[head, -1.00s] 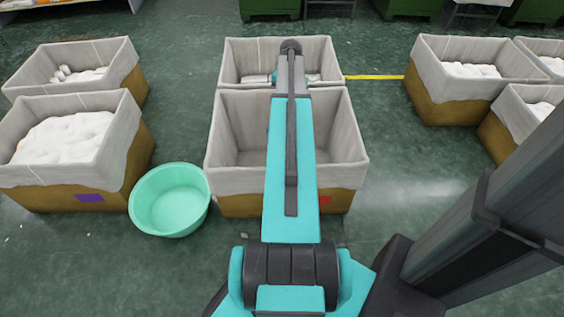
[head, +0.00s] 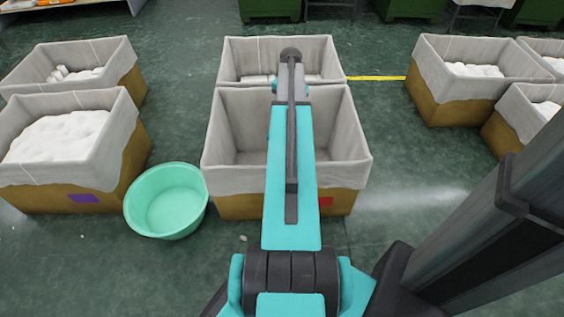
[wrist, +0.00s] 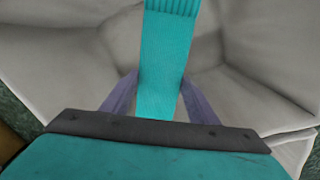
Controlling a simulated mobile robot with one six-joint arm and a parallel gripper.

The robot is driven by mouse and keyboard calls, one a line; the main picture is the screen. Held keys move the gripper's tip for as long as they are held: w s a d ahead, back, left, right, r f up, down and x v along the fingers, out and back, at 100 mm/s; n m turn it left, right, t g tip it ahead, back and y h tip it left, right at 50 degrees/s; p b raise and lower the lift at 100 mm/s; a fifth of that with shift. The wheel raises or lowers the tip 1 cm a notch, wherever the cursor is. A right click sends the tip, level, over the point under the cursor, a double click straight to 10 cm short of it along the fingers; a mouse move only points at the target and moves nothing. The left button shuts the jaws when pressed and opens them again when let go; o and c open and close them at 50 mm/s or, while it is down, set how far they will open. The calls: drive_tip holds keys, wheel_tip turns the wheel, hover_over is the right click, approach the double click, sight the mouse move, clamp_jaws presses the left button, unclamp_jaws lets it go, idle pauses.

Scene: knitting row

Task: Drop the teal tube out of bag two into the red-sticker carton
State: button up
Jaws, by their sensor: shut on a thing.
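The teal tube (wrist: 168,45) is ribbed at its far end and sits between the two fingers of my gripper (wrist: 160,78) in the wrist view. My gripper is shut on it. Pale grey liner folds (wrist: 240,50) fill the view beyond it. In the head view the red-sticker carton (head: 236,203) stands front centre, its red sticker partly beside my arm. Its grey liner (head: 222,165) is open at the top, and the visible inside looks empty. My arm reaches over it toward the carton behind; my gripper is hidden by the arm there. I cannot tell which bag is bag two.
A carton (head: 240,58) stands right behind, with pale pieces partly visible inside. A purple-sticker carton (head: 50,198) with white contents stands left. A green basin (head: 168,200) sits on the floor between. More cartons (head: 450,105) stand right; floor is clear beside them.

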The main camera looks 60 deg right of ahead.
drive_tip(key=o, duration=1.1)
drive_tip(key=shift+r, duration=0.1)
wheel_tip(320, 180, up, 14)
drive_tip(key=p, duration=0.3)
drive_tip(key=shift+p, duration=0.4)
drive_tip(key=shift+f, duration=0.2)
